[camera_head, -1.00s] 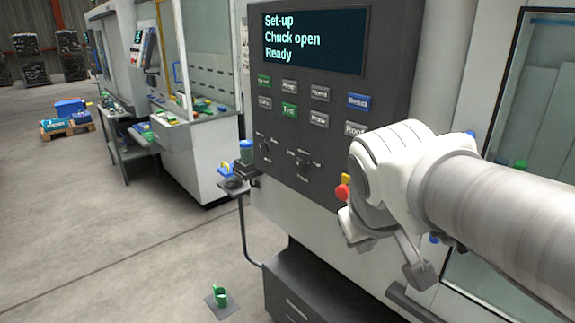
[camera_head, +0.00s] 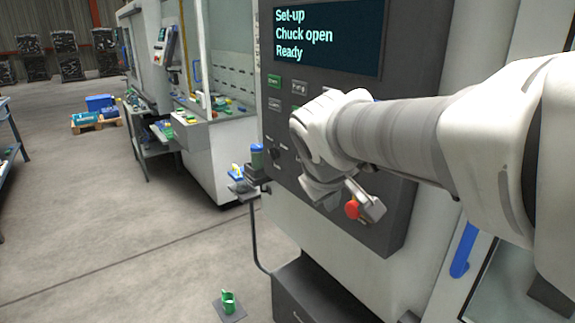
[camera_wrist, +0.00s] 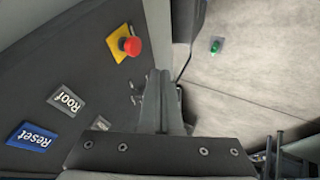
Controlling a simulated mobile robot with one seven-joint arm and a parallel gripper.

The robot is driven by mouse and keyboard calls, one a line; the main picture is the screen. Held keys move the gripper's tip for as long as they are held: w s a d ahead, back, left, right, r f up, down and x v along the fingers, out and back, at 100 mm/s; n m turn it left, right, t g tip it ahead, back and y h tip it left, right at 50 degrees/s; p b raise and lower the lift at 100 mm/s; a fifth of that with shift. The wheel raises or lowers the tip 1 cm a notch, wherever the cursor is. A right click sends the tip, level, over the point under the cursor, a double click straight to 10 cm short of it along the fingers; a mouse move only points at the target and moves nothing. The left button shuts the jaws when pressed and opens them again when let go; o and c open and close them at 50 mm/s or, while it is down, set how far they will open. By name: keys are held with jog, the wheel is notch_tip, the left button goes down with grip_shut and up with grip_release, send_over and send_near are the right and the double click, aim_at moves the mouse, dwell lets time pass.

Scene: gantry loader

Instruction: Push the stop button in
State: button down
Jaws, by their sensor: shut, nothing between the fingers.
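The stop button is a red mushroom head (camera_wrist: 131,45) on a yellow plate (camera_wrist: 118,42) at the top left of the wrist view. In the head view the red button (camera_head: 352,208) shows low on the dark control panel, just beside the end of my arm, which hides part of its yellow plate. My gripper (camera_wrist: 160,78) is shut and empty. In the wrist view its fingers lie to the right of and below the button, apart from it. In the head view the fingertips are hard to make out behind my wrist.
The panel carries a screen (camera_head: 328,38) reading "Chuck open, Ready", a blue Reset key (camera_wrist: 32,137) and a Roof key (camera_wrist: 67,101). A small shelf (camera_head: 243,188) with a blue-lidded container stands left of the panel.

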aim_at(346, 211)
dwell(0.3)
jog(key=w+d+f, duration=0.1)
jog(key=w+f, duration=0.1)
jog(key=w+d+f, duration=0.2)
jog(key=w+f, duration=0.1)
jog(key=w+d+f, duration=0.2)
jog(key=w+f, duration=0.1)
dwell(0.3)
jog(key=shift+d, duration=0.1)
